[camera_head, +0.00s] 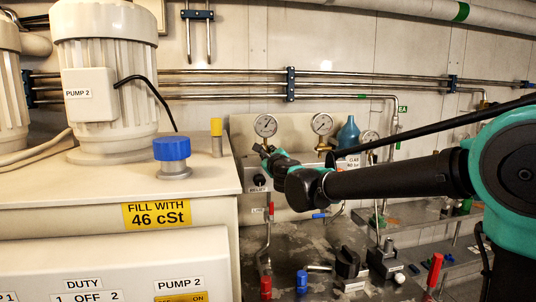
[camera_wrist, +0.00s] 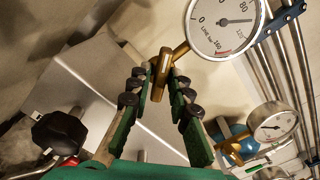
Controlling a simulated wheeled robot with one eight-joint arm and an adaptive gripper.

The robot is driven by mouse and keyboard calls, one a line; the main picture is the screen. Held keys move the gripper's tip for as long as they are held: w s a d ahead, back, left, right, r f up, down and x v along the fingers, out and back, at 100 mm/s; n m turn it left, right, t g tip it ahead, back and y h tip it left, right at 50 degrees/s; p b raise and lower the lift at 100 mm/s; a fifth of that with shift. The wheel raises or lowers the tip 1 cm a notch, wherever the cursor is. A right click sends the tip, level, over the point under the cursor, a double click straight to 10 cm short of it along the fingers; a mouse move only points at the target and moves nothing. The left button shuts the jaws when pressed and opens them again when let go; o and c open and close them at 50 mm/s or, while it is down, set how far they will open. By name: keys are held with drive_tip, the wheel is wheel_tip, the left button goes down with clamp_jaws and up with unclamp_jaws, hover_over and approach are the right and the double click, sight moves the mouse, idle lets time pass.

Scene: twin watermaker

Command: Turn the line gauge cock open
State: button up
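The line gauge is a round white dial marked "Line bar 160" (camera_wrist: 222,24) at the top of the wrist view. In the head view, it is the left gauge (camera_head: 265,126) on the panel. A brass cock (camera_wrist: 160,80) hangs below it, its lever pointing down between my fingers. My gripper (camera_wrist: 163,70) has green fingers with dark round pads; its tips flank the brass lever, with narrow gaps seeming to show at the sides. In the head view, my gripper (camera_head: 262,150) is just below the gauge and covers the cock.
A second gauge (camera_head: 322,123) and a blue bottle (camera_head: 348,134) stand to the right. A black knob (camera_wrist: 58,133) is at the lower left of the wrist view. The pump cabinet (camera_head: 120,190) is close on the left. A bench with valves and handles (camera_head: 310,240) lies below.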

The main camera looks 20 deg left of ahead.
clamp_jaws()
drive_tip(key=shift+m, duration=0.3)
drive_tip(key=m, duration=0.3)
drive_tip(key=shift+m, duration=1.7)
drive_tip(key=shift+o, duration=2.3)
unclamp_jaws()
